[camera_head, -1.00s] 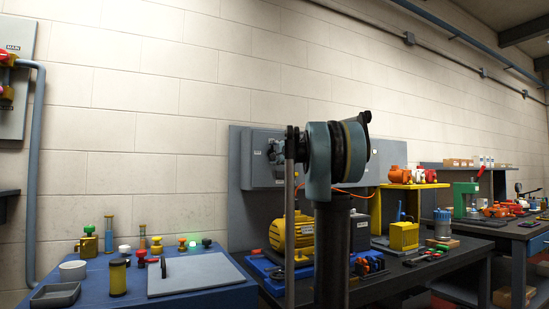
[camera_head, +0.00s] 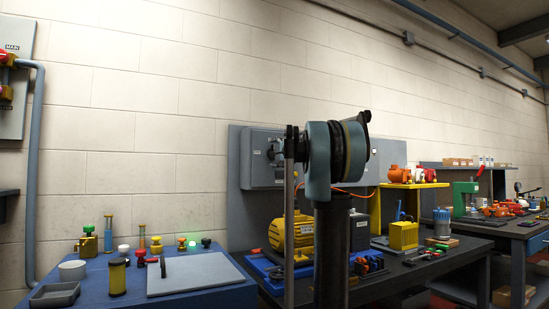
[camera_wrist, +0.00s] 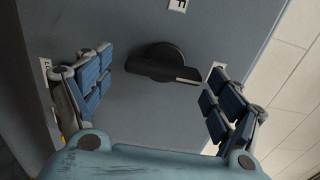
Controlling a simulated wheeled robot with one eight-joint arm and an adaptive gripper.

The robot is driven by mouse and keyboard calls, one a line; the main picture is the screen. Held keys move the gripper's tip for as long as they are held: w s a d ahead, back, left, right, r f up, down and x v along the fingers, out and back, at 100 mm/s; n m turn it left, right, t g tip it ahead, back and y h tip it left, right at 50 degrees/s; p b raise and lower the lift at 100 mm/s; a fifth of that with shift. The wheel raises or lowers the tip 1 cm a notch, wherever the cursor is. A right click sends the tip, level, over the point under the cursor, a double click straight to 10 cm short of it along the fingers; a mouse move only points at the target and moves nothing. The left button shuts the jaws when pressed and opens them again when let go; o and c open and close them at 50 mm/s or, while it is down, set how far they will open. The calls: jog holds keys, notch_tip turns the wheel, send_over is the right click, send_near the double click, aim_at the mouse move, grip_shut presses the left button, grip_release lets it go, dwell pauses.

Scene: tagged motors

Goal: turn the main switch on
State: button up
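A black rotary switch handle (camera_wrist: 160,64) sits on a grey panel face (camera_wrist: 205,35) in the wrist view. Its longer end points right. A separate grey panel labelled MAIN (camera_head: 12,46), with red and yellow parts, is at the far left edge.
A blue table (camera_head: 215,298) at the left holds small coloured knobs, bowls and a grey plate. A yellow motor (camera_head: 277,240) stands on the dark bench beside my arm. A grey conduit (camera_head: 36,170) runs down the wall.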

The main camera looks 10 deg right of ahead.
dwell(0.3)
jog(key=v, duration=1.2)
jog(key=shift+w+a, duration=0.1)
